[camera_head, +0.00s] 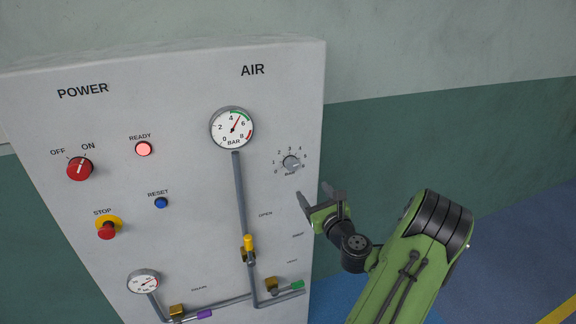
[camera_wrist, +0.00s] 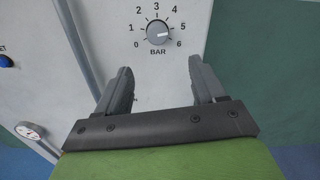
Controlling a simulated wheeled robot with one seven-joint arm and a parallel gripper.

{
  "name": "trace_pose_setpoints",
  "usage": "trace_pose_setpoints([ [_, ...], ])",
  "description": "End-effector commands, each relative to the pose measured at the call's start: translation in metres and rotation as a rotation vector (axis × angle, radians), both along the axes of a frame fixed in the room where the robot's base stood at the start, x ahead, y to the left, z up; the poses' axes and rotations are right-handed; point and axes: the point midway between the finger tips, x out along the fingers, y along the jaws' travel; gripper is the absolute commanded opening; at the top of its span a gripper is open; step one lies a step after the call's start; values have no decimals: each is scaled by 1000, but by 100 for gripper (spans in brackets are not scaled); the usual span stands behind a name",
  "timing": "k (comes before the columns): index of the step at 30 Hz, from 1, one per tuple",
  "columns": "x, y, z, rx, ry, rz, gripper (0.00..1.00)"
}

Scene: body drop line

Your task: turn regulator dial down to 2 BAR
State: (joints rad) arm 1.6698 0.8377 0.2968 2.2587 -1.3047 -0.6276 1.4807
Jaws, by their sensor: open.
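The regulator dial (camera_head: 291,163) is a small grey knob on the right side of the white panel, with numbers around it. In the wrist view the dial (camera_wrist: 159,32) has a scale from 0 to 6 and BAR below it. Its pointer seems to face right, near 5. The round gauge (camera_head: 232,129) has a red needle near 5, between 4 and 6. My gripper (camera_head: 312,190) is open and empty, below and right of the dial. In the wrist view the dial lies beyond and between the fingertips (camera_wrist: 160,66), apart from them.
A grey pipe (camera_head: 239,190) runs down from the gauge to a yellow valve handle (camera_head: 249,243). The red power switch (camera_head: 79,168), blue reset button (camera_head: 161,203) and red stop button (camera_head: 108,231) are at the left. The green wall right of the panel is bare.

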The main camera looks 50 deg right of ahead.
Motion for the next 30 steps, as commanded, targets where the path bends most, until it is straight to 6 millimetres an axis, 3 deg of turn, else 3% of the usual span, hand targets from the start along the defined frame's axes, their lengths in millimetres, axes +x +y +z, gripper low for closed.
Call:
trace_pose_setpoints([
  [9, 73, -40, 7, -6, 0, 8, 69],
  [15, 105, -59, 5, -4, 1, 7, 69],
  [26, 112, -65, 2, -2, 3, 5, 69],
  [30, 112, -65, 2, -2, 2, 5, 48],
])
